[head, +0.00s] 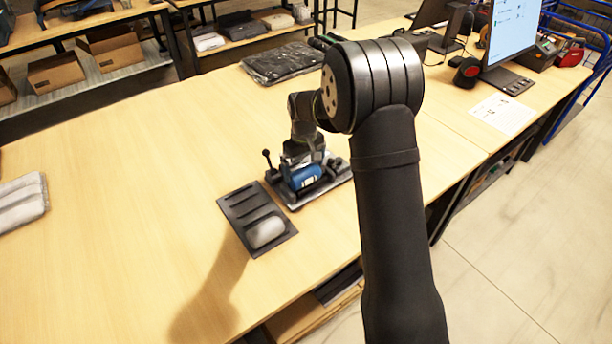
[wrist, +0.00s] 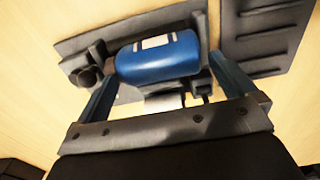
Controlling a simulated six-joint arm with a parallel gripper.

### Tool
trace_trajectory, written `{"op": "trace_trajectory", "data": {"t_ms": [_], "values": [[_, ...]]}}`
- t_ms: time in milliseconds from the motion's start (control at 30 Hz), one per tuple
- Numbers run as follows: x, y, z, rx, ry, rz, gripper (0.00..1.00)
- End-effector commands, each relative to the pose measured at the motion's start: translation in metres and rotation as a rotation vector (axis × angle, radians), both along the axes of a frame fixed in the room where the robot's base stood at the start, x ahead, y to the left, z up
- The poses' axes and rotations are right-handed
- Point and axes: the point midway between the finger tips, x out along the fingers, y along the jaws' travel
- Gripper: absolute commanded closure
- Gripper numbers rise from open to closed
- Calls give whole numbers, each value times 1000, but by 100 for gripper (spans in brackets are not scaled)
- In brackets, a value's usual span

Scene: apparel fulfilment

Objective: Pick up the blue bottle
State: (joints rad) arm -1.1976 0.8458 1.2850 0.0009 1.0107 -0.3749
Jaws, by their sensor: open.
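The blue bottle (head: 302,177) lies on its side on a dark tray (head: 331,183) on the table. In the wrist view the blue bottle (wrist: 160,58) has a pale label and lies crosswise ahead of my gripper. My gripper (wrist: 158,82) is open, with one finger near each end of the bottle. In the head view my gripper (head: 301,158) is directly over the bottle and partly hides it. The wrist view does not make clear whether the fingers touch it.
A second dark slotted tray (head: 240,205) with a pale rounded object (head: 266,232) sits at the left. A dark folded garment in plastic (head: 280,63) lies farther back. A monitor (head: 512,30) stands at the back right.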

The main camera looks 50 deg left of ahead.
Motion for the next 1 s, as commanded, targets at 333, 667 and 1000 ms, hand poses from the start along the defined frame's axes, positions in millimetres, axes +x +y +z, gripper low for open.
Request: {"op": "trace_trajectory", "data": {"t_ms": [333,667,1000], "values": [[0,0,0,1,0,0,33],[0,0,2,2,-1,0,53],[0,1,40,4,-3,0,53]]}}
